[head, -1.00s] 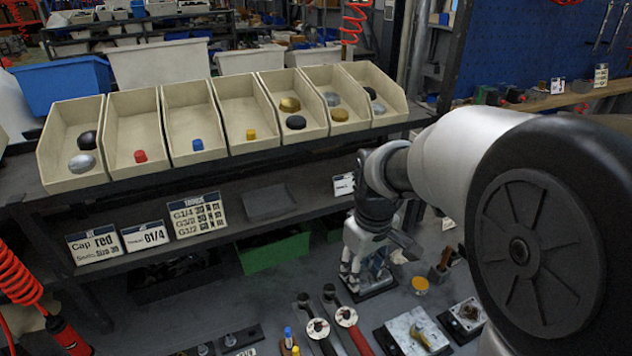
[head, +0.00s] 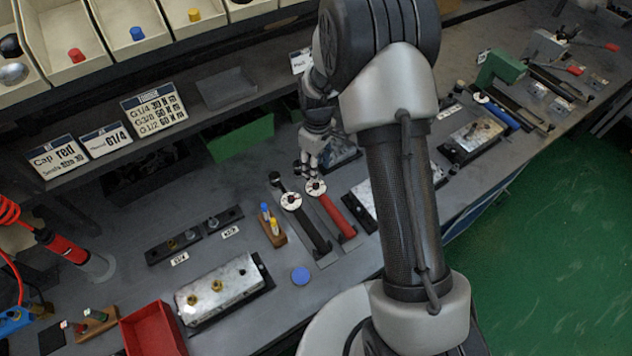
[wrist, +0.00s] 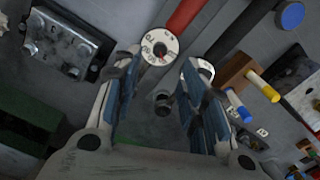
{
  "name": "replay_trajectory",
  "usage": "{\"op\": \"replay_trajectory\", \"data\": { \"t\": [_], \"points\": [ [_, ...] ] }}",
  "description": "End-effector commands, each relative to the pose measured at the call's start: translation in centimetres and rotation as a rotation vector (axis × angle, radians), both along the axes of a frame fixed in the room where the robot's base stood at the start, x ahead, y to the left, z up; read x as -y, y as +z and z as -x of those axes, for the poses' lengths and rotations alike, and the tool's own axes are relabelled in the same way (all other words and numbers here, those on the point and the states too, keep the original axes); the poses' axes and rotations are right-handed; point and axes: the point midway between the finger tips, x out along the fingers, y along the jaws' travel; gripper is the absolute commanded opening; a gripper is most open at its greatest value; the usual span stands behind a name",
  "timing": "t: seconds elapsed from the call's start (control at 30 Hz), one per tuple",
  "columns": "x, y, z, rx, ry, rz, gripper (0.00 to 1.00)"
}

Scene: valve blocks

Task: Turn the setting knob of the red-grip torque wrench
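The red-grip torque wrench (head: 337,216) lies on the grey bench beside a black-grip wrench (head: 314,232). Its round white dial knob (head: 315,188) is at the far end of the red grip. In the wrist view the red grip (wrist: 187,14) runs up from the dial knob (wrist: 158,48), which has dark markings and a red mark. My gripper (head: 308,166) is just beyond the dial in the head view. In the wrist view my gripper (wrist: 162,92) is open, with nothing between its fingers. The dial shows near the left fingertip; contact cannot be told.
The black-grip wrench's dial (head: 291,201) is close by, partly behind the right finger in the wrist view. A wooden block with blue and yellow pens (head: 272,229) stands left of the wrenches. A metal valve block (head: 218,289) and a blue disc (head: 300,276) are nearer.

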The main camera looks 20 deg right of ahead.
Motion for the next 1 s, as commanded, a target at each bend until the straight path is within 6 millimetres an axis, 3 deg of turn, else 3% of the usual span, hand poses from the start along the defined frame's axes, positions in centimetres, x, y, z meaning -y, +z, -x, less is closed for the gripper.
{"op": "replay_trajectory", "data": {
  "t": [0.03, 0.2, 0.4, 0.8, 1.0],
  "points": [
    [0.0, -1.5, 0.1, -0.004, 0.0, 0.0, 0.39],
    [-0.1, -4.8, 0.1, -0.003, 0.0, 0.0, 0.39],
    [-0.1, -7.2, 0.1, 0.0, 0.0, 0.0, 0.39],
    [-0.1, -7.9, 0.1, 0.001, 0.0, 0.0, 0.39],
    [-0.1, -7.9, 0.1, 0.001, 0.0, -0.001, 0.26]
  ]
}}
